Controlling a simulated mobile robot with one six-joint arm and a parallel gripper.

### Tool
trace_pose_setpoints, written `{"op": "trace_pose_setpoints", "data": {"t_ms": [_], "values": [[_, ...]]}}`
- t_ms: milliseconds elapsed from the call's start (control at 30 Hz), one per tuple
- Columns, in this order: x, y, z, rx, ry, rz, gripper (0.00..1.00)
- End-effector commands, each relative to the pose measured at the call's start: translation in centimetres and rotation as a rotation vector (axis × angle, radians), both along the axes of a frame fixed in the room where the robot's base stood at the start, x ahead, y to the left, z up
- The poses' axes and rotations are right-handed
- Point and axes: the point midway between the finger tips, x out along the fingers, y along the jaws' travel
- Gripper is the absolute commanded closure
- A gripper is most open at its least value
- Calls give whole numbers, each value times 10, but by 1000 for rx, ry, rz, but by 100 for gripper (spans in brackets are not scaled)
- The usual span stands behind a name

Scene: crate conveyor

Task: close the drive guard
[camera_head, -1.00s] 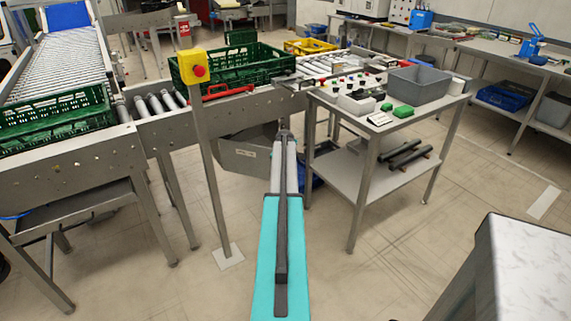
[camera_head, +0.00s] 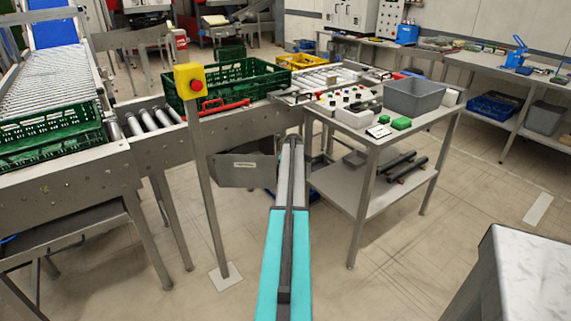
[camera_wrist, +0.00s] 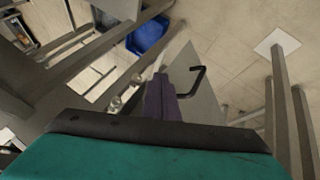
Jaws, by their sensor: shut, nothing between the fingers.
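The drive guard (camera_head: 232,172) is a grey panel with a small label, hanging under the conveyor frame and standing out at an angle, open. In the wrist view the guard (camera_wrist: 205,108) shows as a grey plate with a black bent handle (camera_wrist: 198,82). My gripper (camera_wrist: 160,98) has dark, purplish fingers that are shut and empty. They appear just left of the handle, against the guard's left edge in the picture. I cannot tell whether they touch the plate. In the head view my arm reaches toward the conveyor and hides the fingers.
A post with a yellow box and red button (camera_head: 189,82) stands left of the guard. A grey table (camera_head: 375,136) with parts and a grey bin stands close on the right. A blue bin (camera_wrist: 150,36) is on the floor beneath. Open floor lies in front.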

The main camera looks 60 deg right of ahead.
Motion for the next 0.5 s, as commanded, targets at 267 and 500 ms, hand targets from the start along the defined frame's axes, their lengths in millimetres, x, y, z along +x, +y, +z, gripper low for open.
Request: {"op": "trace_pose_setpoints", "data": {"t_ms": [267, 500], "values": [[16, 10, 0, 1, -2, 16, 100], [19, 18, 0, 1, -5, 21, 100]]}}
